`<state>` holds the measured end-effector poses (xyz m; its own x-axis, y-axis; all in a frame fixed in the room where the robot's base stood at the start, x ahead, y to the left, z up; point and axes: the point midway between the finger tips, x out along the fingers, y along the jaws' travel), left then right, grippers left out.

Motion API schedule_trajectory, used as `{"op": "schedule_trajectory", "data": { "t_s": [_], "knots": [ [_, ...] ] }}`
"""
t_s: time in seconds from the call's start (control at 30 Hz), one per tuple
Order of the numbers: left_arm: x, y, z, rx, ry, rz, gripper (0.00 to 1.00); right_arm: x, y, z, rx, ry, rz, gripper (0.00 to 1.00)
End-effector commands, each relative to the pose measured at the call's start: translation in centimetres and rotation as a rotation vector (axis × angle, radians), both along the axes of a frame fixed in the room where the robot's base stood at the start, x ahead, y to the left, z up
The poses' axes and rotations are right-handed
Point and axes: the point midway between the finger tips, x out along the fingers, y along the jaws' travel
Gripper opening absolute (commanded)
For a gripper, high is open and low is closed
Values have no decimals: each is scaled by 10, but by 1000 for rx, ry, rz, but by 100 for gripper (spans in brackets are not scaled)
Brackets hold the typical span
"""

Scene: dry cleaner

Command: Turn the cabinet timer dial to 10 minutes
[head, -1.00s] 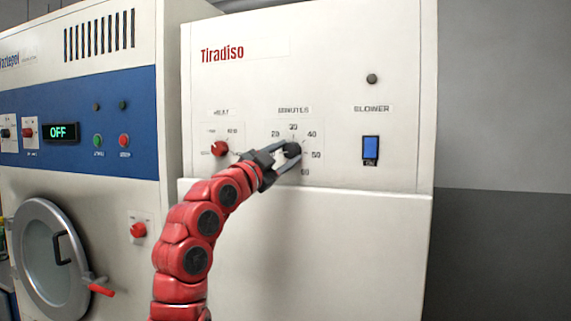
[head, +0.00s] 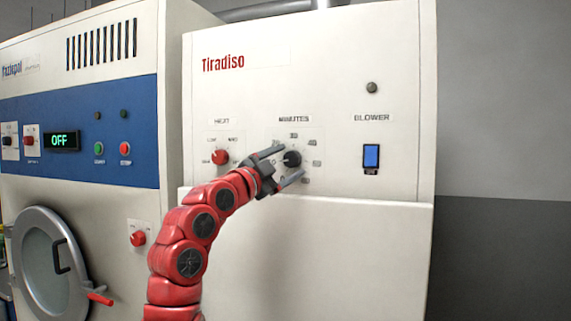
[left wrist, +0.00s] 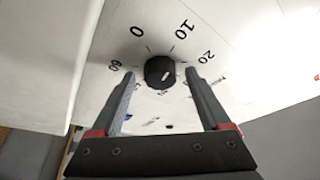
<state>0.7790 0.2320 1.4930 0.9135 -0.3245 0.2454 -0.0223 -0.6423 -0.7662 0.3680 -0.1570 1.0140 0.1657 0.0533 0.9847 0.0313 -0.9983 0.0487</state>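The timer dial (head: 292,158) is a round black knob under the word MINUTES on the white Tiradiso cabinet (head: 320,100). In the left wrist view a gap shows between the dial and each finger of the gripper (left wrist: 160,73). The arm hides part of the lower left of the dial's scale. My right gripper is not in view.
A red HEAT knob (head: 221,157) sits just left of the dial. A blue BLOWER switch (head: 371,156) is to its right. A ledge runs below the panel. A blue-and-white machine (head: 80,90) with a round door stands at left, its display reading OFF.

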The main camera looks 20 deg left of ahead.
Motion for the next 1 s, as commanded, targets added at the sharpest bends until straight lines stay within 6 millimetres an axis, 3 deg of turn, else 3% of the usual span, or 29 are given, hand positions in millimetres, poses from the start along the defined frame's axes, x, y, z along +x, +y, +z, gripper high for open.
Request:
{"op": "schedule_trajectory", "data": {
  "t_s": [0.27,0.47,1.0],
  "knots": [
    [-1,1,0,0,-1,1,80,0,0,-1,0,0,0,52],
    [-19,8,-7,2,-3,1,80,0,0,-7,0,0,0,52],
    [-137,49,-39,4,-4,5,80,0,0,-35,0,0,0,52]
  ]
}}
